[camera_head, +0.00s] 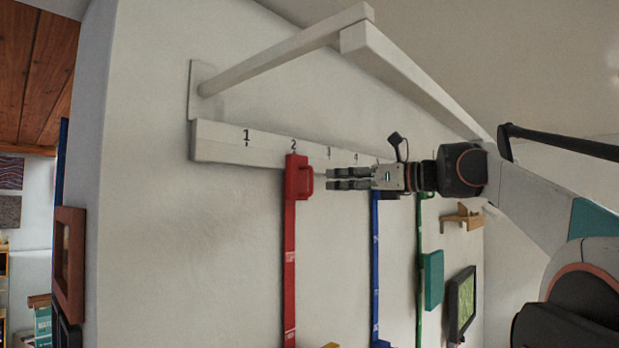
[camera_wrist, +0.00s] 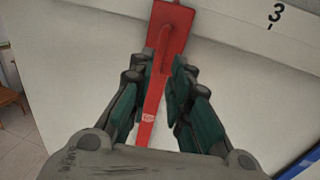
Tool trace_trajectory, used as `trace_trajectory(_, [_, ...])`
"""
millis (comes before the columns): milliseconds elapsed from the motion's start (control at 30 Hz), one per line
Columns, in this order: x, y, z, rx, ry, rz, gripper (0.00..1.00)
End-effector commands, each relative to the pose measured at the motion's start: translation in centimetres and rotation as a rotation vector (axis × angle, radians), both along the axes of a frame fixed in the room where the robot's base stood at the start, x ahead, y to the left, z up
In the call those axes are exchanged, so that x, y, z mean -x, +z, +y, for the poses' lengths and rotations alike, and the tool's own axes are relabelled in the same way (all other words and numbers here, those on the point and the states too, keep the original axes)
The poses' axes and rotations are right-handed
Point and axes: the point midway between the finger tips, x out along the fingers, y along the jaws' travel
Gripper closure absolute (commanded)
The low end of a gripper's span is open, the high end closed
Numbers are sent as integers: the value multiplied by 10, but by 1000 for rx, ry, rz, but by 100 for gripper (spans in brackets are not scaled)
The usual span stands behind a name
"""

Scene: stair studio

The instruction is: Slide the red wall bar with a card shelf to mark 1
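The red wall bar (camera_head: 289,255) hangs down the wall from a white rail (camera_head: 215,143). Its top block sits just under mark 2 (camera_head: 293,145), and a red handle (camera_head: 306,181) sticks out from it. Mark 1 (camera_head: 246,136) is further left on the rail. My gripper (camera_head: 327,178) is open and empty, just right of the handle in the head view, with a small gap. In the wrist view, the fingers (camera_wrist: 165,62) stand apart, with the red bar and handle showing between and beyond them. No card shelf can be made out on the red bar's visible part.
A blue bar (camera_head: 375,260) and a green bar (camera_head: 420,285) hang to the right. The green bar has a teal box (camera_head: 433,280). A white bracket beam (camera_head: 290,47) juts out above the rail. The rail between marks 1 and 2 is clear.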

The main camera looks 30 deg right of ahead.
Motion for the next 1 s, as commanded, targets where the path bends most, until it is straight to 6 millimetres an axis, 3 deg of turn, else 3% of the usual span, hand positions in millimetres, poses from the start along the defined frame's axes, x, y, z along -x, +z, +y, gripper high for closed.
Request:
trace_trajectory(200, [-37, 2, 24, 0, 4, 0, 82])
trace_trajectory(400, [-60, 1, 37, 1, 1, 0, 82])
trace_trajectory(867, [-69, 0, 42, 1, 0, 0, 82])
trace_trajectory(933, [-69, 0, 42, 1, 0, 0, 98])
trace_trajectory(1000, [-69, 0, 42, 1, 0, 0, 100])
